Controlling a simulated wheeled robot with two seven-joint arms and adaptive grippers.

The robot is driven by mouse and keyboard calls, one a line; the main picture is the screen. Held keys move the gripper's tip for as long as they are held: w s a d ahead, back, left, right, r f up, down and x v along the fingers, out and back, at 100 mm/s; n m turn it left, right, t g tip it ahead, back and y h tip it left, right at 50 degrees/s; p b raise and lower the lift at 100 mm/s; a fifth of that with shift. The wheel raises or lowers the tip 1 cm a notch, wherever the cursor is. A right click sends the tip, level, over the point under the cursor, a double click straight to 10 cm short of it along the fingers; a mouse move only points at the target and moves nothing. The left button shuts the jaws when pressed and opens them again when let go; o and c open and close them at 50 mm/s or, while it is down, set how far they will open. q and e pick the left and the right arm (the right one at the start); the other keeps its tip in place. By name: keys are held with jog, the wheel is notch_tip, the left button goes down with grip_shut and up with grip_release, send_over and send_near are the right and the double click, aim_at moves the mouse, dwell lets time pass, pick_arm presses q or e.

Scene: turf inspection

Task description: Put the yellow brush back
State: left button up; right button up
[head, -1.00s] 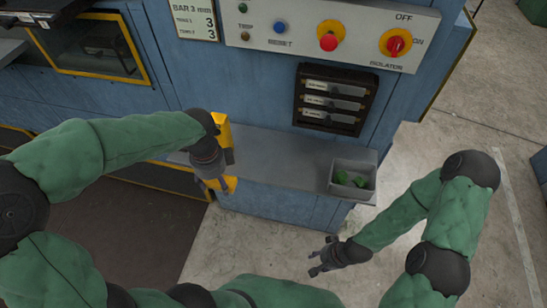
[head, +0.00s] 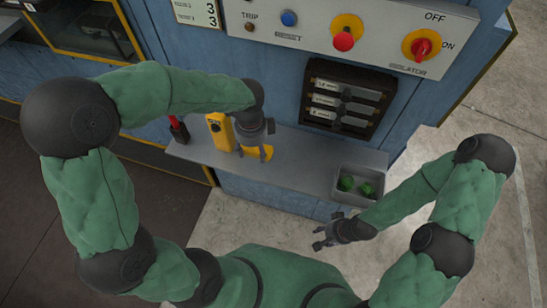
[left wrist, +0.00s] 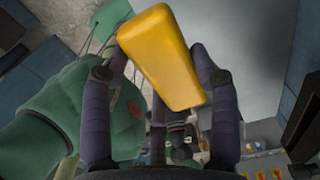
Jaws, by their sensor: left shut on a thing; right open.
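The yellow brush (head: 267,151) shows as a yellow block under my left gripper (head: 257,156) in the head view, over the grey shelf (head: 300,168). In the left wrist view the brush (left wrist: 160,57) is a smooth yellow block clamped between the dark fingers of my left gripper (left wrist: 165,75). Its bristles are not visible, and I cannot tell whether it touches the shelf. My right gripper (head: 320,238) is open and empty, low in front of the shelf's right end.
A yellow device (head: 219,131) stands on the shelf just left of my left gripper, with a red-handled tool (head: 179,130) further left. A grey bin (head: 345,196) with green pieces sits at the right end. A dark rack (head: 346,100) is above. The shelf between is clear.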

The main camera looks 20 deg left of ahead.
pick_arm(q)
jog(key=w+d+f, duration=0.1)
jog(key=f, duration=0.1)
jog(key=w+d+f, duration=0.1)
jog(key=d+f, duration=0.1)
jog(key=w+d+f, duration=0.1)
jog(key=f, duration=0.1)
jog(key=shift+w+d, duration=0.15)
jog(key=shift+d, duration=0.15)
notch_tip(320, 180, down, 4)
jog(key=shift+w+d+r+b, duration=0.15)
jog(key=shift+r+b, duration=0.05)
jog(key=shift+b, duration=0.15)
jog(key=o, duration=1)
notch_tip(320, 180, up, 12)
jog(key=shift+r+p, duration=0.1)
jog(key=shift+p, duration=0.4)
